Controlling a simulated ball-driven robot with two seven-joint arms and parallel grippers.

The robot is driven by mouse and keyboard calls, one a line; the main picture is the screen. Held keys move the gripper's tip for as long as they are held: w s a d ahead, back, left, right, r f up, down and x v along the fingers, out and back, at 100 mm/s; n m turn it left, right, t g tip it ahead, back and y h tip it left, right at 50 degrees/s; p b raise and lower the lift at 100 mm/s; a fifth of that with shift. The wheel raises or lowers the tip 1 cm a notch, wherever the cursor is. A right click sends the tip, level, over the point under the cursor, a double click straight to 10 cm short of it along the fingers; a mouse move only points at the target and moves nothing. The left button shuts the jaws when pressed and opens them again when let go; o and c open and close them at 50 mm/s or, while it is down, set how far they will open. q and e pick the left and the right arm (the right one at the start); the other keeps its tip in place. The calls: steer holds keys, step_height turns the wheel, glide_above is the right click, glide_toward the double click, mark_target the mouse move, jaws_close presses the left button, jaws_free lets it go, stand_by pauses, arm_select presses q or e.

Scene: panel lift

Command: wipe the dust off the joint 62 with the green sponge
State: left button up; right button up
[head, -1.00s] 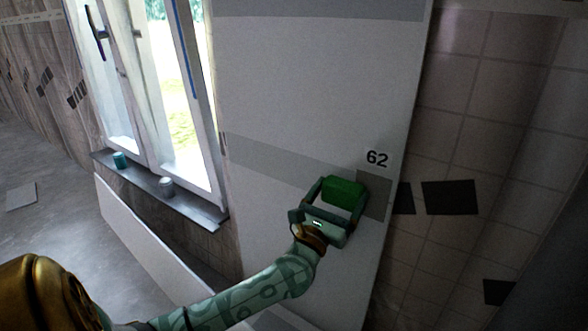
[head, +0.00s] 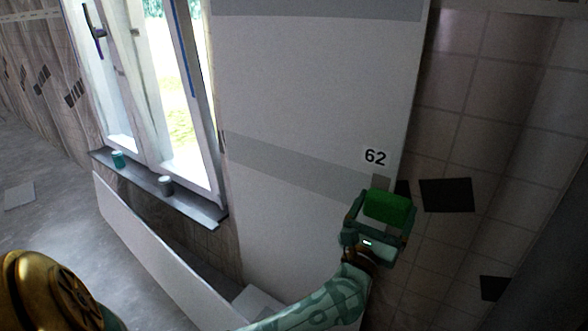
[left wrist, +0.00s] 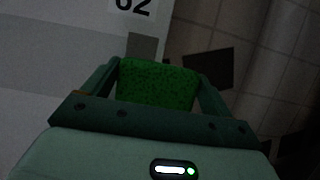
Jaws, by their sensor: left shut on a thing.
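The green sponge (head: 388,207) is held between the fingers of my left gripper (head: 383,216), at the right edge of the pale panel. It also shows in the left wrist view (left wrist: 157,85). The joint 62 is a grey band (head: 290,165) slanting across the panel, below the label "62" (head: 375,157). A darker grey patch (head: 381,183) of the band shows just above the sponge, and also in the left wrist view (left wrist: 143,45). The sponge hides the band's right end. I cannot tell whether it touches the surface. My right gripper is out of view.
A window (head: 155,95) stands at the left, with a teal can (head: 118,159) and a grey can (head: 165,185) on its sill (head: 190,204). A long white board (head: 150,245) leans below. A tiled wall (head: 480,120) with dark tiles (head: 446,195) lies right of the panel.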

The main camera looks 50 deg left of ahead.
arm_select(q)
steer(key=shift+s+a, duration=0.25)
steer(key=shift+a, duration=0.7)
steer(key=shift+s+a, duration=0.2)
steer(key=shift+a, duration=0.7)
steer(key=shift+s+a, duration=0.25)
steer(key=shift+a, duration=0.7)
steer(key=shift+s, duration=0.1)
steer(key=s+d+p, duration=0.1)
steer(key=s+p, duration=0.1)
steer(key=s, duration=0.4)
steer(key=shift+s+d, duration=0.35)
